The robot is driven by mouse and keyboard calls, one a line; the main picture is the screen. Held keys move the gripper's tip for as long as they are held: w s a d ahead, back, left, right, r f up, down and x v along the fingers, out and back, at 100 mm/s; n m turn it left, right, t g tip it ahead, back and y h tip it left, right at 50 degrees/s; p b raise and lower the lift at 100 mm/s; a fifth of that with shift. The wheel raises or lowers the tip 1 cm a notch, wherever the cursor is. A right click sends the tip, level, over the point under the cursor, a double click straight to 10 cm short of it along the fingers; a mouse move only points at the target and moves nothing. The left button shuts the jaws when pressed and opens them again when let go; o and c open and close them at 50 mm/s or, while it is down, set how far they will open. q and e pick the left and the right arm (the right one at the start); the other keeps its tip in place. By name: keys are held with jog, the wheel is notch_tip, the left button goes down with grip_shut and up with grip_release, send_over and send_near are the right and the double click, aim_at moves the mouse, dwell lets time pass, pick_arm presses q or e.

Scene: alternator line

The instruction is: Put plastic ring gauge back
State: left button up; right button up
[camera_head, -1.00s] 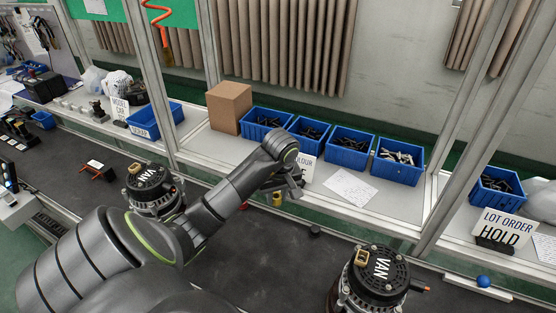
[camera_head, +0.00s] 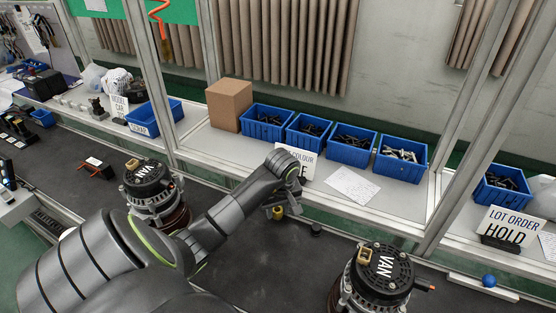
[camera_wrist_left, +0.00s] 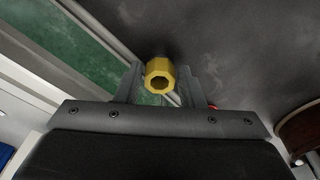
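The plastic ring gauge looks like a short yellow tube with a faceted outside and an open bore. In the left wrist view the ring gauge (camera_wrist_left: 160,74) sits between the two fingers of my left gripper (camera_wrist_left: 160,88), with its open end facing the camera. In the head view the ring gauge (camera_head: 278,211) shows just below the fingers of my left gripper (camera_head: 281,208), over the dark bench mat near its back edge. The gauge moves with the gripper, so the gripper appears shut on it. Whether its lower end touches the mat is unclear. My right gripper is not in view.
A small black peg (camera_head: 316,229) stands right of the gripper. Alternators stand at left (camera_head: 151,185) and right (camera_head: 374,280). Behind are a shelf with blue bins (camera_head: 350,155), a cardboard box (camera_head: 229,106), a paper sheet and signs. A blue ball (camera_head: 488,281) sits at far right.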

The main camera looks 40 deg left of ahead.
aim_at(279, 212)
pick_arm(q)
jog(key=shift+o, duration=1.1)
jog(key=shift+r, duration=0.1)
jog(key=shift+r, duration=0.3)
jog(key=r, duration=0.3)
jog(key=shift+s+d+r, duration=0.1)
jog(key=shift+d+r, duration=0.05)
jog(key=shift+d, duration=0.05)
notch_tip(279, 212, up, 8)
jog(key=d+p, duration=0.1)
jog(key=p, duration=0.7)
jog(key=shift+s, duration=0.35)
jog(key=shift+d+r+p, duration=0.1)
jog(key=shift+p, duration=0.2)
